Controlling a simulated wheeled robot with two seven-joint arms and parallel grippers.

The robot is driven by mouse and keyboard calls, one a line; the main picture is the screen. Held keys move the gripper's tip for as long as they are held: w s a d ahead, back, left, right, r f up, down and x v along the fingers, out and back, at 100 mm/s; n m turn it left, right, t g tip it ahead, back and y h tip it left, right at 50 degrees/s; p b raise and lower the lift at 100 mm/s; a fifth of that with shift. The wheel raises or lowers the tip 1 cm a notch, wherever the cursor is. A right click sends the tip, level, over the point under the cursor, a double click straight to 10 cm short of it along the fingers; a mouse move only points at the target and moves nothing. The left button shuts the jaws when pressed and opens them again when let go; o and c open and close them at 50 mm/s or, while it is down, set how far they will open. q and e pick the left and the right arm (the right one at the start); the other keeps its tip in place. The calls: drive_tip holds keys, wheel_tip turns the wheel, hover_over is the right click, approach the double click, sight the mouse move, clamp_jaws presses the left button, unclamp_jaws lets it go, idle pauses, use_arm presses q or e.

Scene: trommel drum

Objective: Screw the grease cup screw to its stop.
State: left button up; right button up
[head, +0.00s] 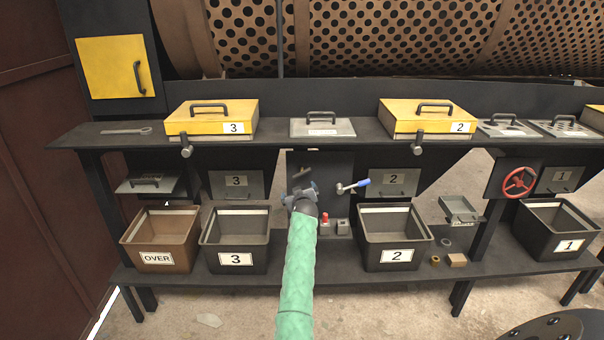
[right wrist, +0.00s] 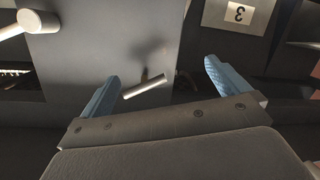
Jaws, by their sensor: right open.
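The grease cup screw shows in the right wrist view as a small grey bar handle (right wrist: 145,87) in front of a grey panel (right wrist: 95,60). It stands tilted between the fingers of my right gripper (right wrist: 162,73). The fingers are blue, spread wide and not closed on the bar. The bar's lower end is close to the left finger; I cannot tell whether they touch. My left gripper is not in view.
A red button (head: 325,217) is below. Bins labelled 3 (head: 204,240) and 2 (head: 428,238) flank the arm. A shelf (head: 360,129) runs above.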

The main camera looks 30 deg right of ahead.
sight(302, 170)
drive_tip(key=r+n+h, duration=0.1)
drive_tip(key=d+r+n+h, duration=0.1)
drive_tip(key=r+n+t, duration=0.1)
drive_tip(key=shift+s+d+r+h, duration=0.1)
drive_tip(key=shift+d+r+h, duration=0.2)
drive_tip(key=shift+d+h, duration=0.1)
drive_tip(key=shift+w+d+r, duration=0.15)
drive_tip(key=shift+w, duration=0.25)
drive_tip(key=p+x, duration=0.2)
drive_tip(key=x, duration=0.3)
drive_tip(key=shift+w+d+p, duration=0.1)
drive_tip(key=shift+w+p, duration=0.05)
drive_tip(key=shift+p, duration=0.2)
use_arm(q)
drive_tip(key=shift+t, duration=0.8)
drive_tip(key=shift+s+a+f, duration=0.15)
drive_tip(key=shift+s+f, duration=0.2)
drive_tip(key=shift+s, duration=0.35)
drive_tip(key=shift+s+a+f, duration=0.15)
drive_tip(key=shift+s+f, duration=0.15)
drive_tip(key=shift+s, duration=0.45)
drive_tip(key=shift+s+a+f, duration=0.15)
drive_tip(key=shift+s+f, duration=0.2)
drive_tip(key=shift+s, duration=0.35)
use_arm(e)
drive_tip(key=shift+w+d, duration=0.35)
drive_tip(key=shift+w, duration=0.3)
drive_tip(key=c, duration=0.8)
